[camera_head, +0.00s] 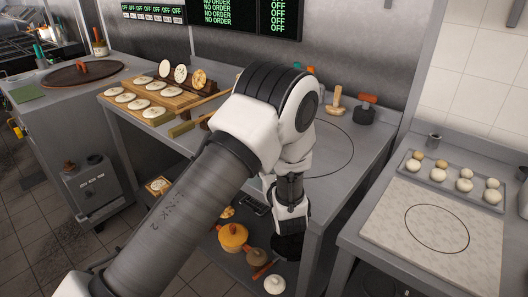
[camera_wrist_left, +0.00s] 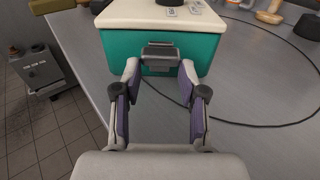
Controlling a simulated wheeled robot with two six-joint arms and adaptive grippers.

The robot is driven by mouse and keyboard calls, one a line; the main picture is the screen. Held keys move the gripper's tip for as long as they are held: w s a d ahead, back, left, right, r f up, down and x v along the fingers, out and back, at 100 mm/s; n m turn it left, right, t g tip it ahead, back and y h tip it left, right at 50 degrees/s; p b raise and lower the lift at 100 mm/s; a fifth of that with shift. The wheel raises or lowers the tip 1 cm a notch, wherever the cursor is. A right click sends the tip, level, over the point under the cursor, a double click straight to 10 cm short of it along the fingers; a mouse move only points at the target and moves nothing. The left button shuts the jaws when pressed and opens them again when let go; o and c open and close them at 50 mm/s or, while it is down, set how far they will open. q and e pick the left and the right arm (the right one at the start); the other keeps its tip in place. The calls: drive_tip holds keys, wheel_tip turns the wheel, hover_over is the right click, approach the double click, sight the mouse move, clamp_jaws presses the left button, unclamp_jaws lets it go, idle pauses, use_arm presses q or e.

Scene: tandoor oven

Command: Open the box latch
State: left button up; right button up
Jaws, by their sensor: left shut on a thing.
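In the left wrist view a teal box (camera_wrist_left: 198,50) with a white lid (camera_wrist_left: 130,14) stands on the metal table. A grey latch (camera_wrist_left: 160,54) is on its near face. My left gripper (camera_wrist_left: 159,72) has its two fingertips at either side of the latch and is shut on it. The lid sits down on the box. In the head view my left arm covers the box and latch, and the fingertips cannot be made out. My right gripper is in neither view.
A wooden board (camera_head: 182,97) with flatbreads lies left on the table, and wooden-handled tools stand at the back. A counter at right holds a tray of dough balls (camera_head: 464,184) and a patterned mat (camera_head: 385,225). An orange pot (camera_head: 232,238) is on the lower shelf.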

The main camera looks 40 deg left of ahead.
use_arm(q)
drive_tip(key=shift+f, duration=0.1)
drive_tip(key=shift+s+d+f+b, duration=0.35)
drive_tip(key=shift+s+b, duration=0.05)
drive_tip(key=shift+b, duration=0.05)
drive_tip(key=shift+f, duration=0.15)
drive_tip(key=o, duration=1)
drive_tip(key=shift+s, duration=0.1)
drive_tip(key=shift+d, duration=0.1)
drive_tip(key=shift+v, duration=1)
drive_tip(key=shift+s+d, duration=0.35)
drive_tip(key=shift+d, duration=0.2)
drive_tip(key=shift+s+d+r, duration=0.15)
drive_tip(key=shift+s+r, duration=0.1)
